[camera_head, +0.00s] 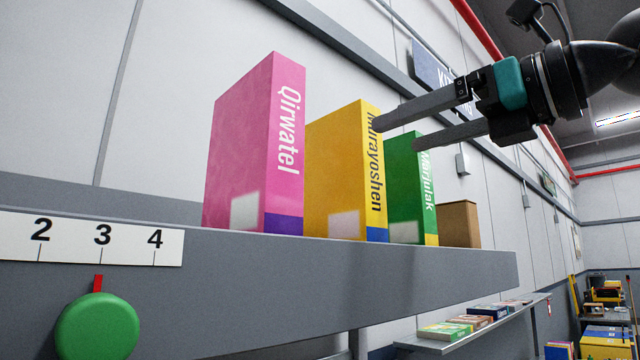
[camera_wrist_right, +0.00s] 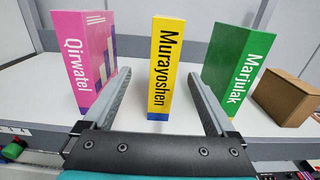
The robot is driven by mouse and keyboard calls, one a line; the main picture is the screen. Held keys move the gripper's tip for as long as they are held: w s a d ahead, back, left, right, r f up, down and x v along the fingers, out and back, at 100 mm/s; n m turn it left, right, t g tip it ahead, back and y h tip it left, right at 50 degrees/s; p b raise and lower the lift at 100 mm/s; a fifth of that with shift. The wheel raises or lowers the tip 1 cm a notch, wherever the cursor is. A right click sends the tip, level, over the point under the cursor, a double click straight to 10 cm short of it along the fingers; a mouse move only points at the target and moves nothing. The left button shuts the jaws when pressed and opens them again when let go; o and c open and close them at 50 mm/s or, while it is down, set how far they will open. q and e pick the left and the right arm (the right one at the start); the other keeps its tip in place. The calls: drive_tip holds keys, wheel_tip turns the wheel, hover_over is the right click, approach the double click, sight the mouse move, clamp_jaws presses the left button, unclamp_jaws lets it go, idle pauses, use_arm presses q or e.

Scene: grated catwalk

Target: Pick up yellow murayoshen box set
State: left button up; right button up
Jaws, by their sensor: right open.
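The yellow Murayoshen box set (camera_head: 336,168) stands upright on a grey shelf between a pink and a green box. In the right wrist view the yellow box (camera_wrist_right: 163,68) stands centred between the two fingers, its labelled spine facing the camera. My right gripper (camera_head: 384,134) comes in from the right in the head view. It is open, with its fingertips near the upper part of the yellow and green boxes. In the wrist view the fingers (camera_wrist_right: 157,80) point to either side of the yellow box, with nothing held. My left gripper is not in view.
The pink Qirwatel box (camera_head: 245,150) stands left of the yellow one, and the green Marjulak box (camera_head: 405,190) right. A brown carton (camera_head: 459,224) is at the far right. The shelf (camera_head: 300,270) has a front edge; a wall rises behind. A lower shelf (camera_head: 411,342) holds flat boxes.

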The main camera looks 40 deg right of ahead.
sight(371, 146)
drive_tip(key=w, duration=0.2)
drive_tip(key=w+p, duration=0.1)
drive_tip(key=w, duration=0.2)
drive_tip(key=w+p, duration=0.1)
drive_tip(key=w, duration=0.1)
drive_tip(key=shift+w+a, duration=0.25)
drive_tip(key=shift+a, duration=0.05)
drive_tip(key=shift+w, duration=0.65)
drive_tip(key=w+p, duration=0.2)
drive_tip(key=w, duration=0.2)
drive_tip(key=shift+w+d+f, duration=0.1)
drive_tip(key=shift+d, duration=0.05)
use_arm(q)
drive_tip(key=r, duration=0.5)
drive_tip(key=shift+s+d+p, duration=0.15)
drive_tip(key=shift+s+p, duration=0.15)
use_arm(e)
drive_tip(key=shift+w, duration=0.35)
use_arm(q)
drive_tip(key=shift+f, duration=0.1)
use_arm(e)
drive_tip(key=shift+c, duration=0.2)
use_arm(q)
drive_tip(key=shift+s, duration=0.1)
use_arm(e)
clamp_jaws()
